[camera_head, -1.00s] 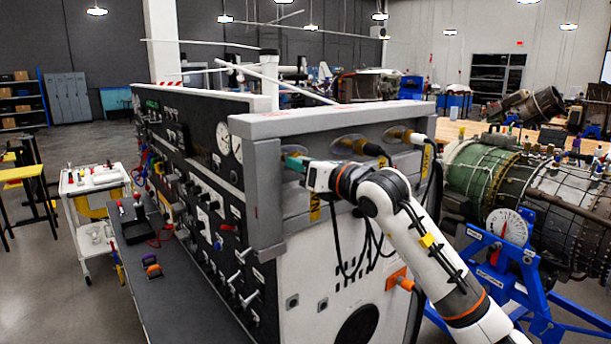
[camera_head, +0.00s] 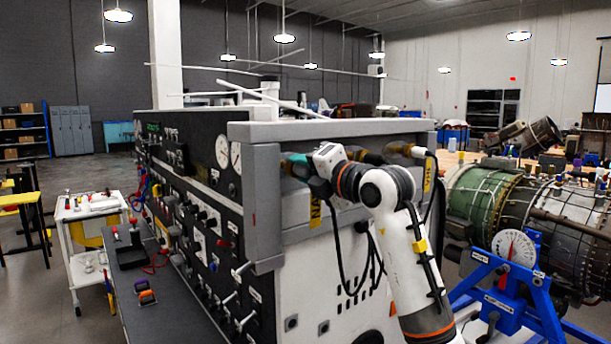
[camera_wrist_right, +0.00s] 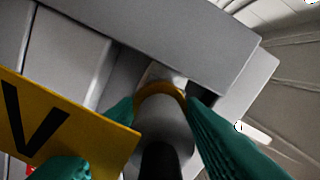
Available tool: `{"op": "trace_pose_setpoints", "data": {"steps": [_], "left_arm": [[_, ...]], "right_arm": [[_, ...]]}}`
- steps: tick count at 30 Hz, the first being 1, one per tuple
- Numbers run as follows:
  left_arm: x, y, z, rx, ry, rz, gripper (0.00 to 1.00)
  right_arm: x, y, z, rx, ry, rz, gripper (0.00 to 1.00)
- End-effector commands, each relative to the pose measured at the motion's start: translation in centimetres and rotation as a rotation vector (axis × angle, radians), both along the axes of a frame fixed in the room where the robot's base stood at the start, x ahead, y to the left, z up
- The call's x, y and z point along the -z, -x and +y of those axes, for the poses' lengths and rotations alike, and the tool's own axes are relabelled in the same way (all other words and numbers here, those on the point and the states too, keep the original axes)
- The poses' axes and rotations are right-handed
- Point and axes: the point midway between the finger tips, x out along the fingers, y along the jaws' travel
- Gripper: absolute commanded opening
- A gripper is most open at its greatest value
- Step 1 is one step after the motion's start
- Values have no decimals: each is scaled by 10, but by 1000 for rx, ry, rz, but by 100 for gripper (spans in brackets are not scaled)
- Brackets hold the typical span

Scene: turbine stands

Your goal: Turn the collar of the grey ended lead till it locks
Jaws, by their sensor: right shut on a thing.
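My right gripper (camera_head: 297,165) reaches the recessed end panel of the test cabinet (camera_head: 262,190), at its left socket. In the right wrist view its two teal fingers (camera_wrist_right: 162,108) are shut on the grey end of a lead (camera_wrist_right: 164,126), one on each side. A brass-coloured ring (camera_wrist_right: 160,90) shows just beyond the grey end, against the socket. The black lead (camera_wrist_right: 160,162) runs back from it, towards the camera. In the head view the gripper hides most of this end. I cannot tell whether the collar is locked. My left gripper is not in view.
A yellow tag (camera_wrist_right: 62,122) hangs close beside the fingers. More brass fittings with leads (camera_head: 402,149) sit to the right on the same panel. Black leads hang below. A turbine (camera_head: 510,205) on a blue stand (camera_head: 520,290) is at right; a white trolley (camera_head: 92,212) is at left.

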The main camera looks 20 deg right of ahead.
Motion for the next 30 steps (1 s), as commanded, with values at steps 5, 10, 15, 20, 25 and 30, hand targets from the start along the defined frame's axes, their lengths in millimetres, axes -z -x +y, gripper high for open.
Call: {"op": "trace_pose_setpoints", "data": {"steps": [5,10,15,20,25,30], "left_arm": [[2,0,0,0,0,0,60],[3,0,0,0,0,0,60],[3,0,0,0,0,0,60],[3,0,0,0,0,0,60],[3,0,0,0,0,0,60],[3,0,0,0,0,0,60]], "right_arm": [[1,0,0,-1,-106,39,13],[0,0,0,-1,-173,63,13],[0,0,0,1,-209,77,13],[0,0,-1,1,-221,81,13],[0,0,0,1,-222,82,13],[0,0,0,0,-223,81,38]]}}
